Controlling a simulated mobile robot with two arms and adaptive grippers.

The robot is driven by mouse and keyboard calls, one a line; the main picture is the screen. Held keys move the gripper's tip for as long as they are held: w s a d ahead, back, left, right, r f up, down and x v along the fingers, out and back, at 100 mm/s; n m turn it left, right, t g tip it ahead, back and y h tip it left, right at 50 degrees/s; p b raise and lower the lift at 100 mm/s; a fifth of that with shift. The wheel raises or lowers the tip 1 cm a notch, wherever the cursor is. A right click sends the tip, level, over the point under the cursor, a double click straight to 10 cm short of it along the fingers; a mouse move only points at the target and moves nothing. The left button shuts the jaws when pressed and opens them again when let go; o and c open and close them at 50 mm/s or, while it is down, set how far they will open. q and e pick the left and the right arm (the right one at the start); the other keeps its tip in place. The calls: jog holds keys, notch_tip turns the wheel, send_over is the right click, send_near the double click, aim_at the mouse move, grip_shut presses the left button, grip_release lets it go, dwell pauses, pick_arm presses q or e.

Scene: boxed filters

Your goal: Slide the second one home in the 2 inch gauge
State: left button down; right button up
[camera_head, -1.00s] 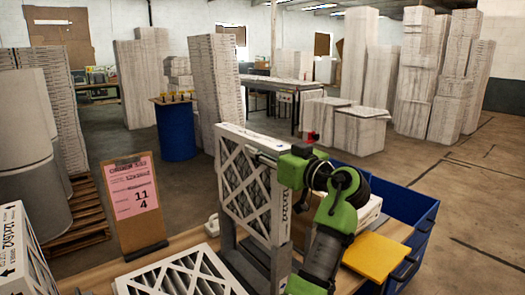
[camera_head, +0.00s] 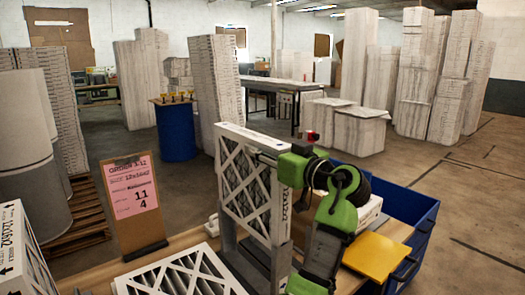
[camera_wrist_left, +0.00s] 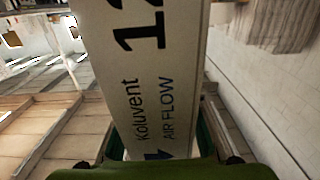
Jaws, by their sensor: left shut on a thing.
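A pleated filter (camera_head: 240,180) with a white cross-braced card frame stands upright at the grey gauge frame (camera_head: 236,262) on the bench. My left gripper (camera_head: 264,158) is shut on its near upright edge. In the left wrist view the printed edge of the filter (camera_wrist_left: 150,85), reading "koluvent" and "AIR FLOW", runs between the fingers (camera_wrist_left: 160,145). How deep the filter sits in the gauge is hidden by its frame and my arm. Another filter (camera_head: 180,274) lies flat on the bench in front. My right gripper is not in view.
A clipboard with a pink order sheet (camera_head: 131,190) stands left of the gauge. A printed filter box (camera_head: 22,255) is at the lower left. A yellow panel (camera_head: 375,256) and a blue bin (camera_head: 412,212) are at the right. Stacks of boxes stand behind on the floor.

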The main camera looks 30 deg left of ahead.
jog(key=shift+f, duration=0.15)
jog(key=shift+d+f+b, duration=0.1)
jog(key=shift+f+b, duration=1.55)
jog(key=shift+b, duration=0.2)
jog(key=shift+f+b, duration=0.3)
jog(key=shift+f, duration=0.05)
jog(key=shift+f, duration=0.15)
